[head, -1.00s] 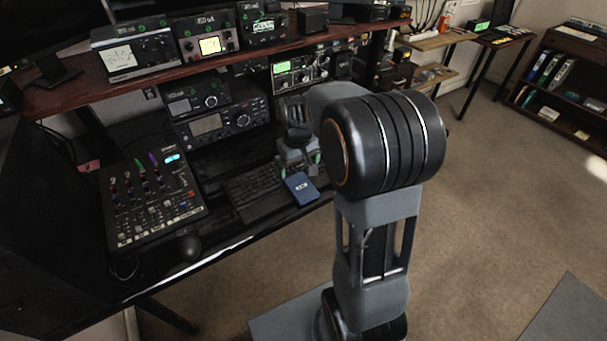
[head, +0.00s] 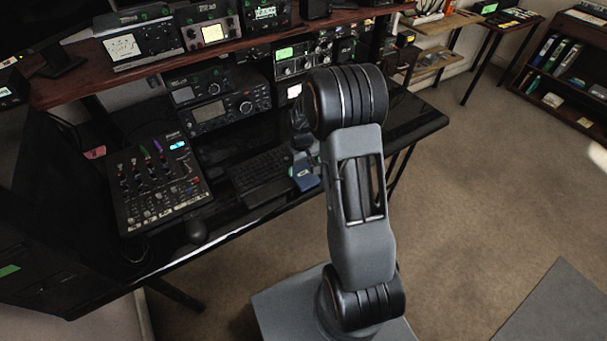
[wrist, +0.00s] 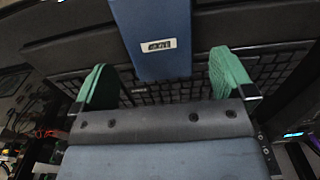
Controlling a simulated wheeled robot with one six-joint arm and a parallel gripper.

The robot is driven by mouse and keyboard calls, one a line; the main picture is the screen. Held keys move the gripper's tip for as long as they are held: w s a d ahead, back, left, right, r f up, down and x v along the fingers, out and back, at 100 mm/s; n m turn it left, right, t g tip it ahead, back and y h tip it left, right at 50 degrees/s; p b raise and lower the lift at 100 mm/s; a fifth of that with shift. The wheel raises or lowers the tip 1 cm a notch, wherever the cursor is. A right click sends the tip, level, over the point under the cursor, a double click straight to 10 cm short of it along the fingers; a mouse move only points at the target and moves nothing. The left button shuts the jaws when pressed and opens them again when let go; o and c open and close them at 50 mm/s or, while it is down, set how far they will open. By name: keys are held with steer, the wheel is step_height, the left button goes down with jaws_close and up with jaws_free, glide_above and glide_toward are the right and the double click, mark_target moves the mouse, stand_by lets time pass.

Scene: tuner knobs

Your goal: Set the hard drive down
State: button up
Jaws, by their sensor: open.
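The hard drive is a flat blue block (wrist: 157,42) with a small white label. In the wrist view it lies over the keyboard, running from the top edge down between my fingertips. My gripper (wrist: 163,80) is open, with one green-padded finger on each side of the drive and a gap to each. In the head view the blue drive (head: 304,174) shows at the right end of the keyboard on the black desk, partly hidden by my arm. Whether it rests flat on the keyboard or the desk is hard to tell.
The keyboard (head: 262,178) lies left of the drive. A mixer (head: 158,185) and a mouse (head: 196,231) are further left. Radios (head: 217,109) stand behind, under a wooden shelf (head: 150,73). The desk's right end (head: 415,121) is clear.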

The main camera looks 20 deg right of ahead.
mark_target(303, 173)
steer(key=shift+f, duration=2.3)
steer(key=shift+c, duration=0.2)
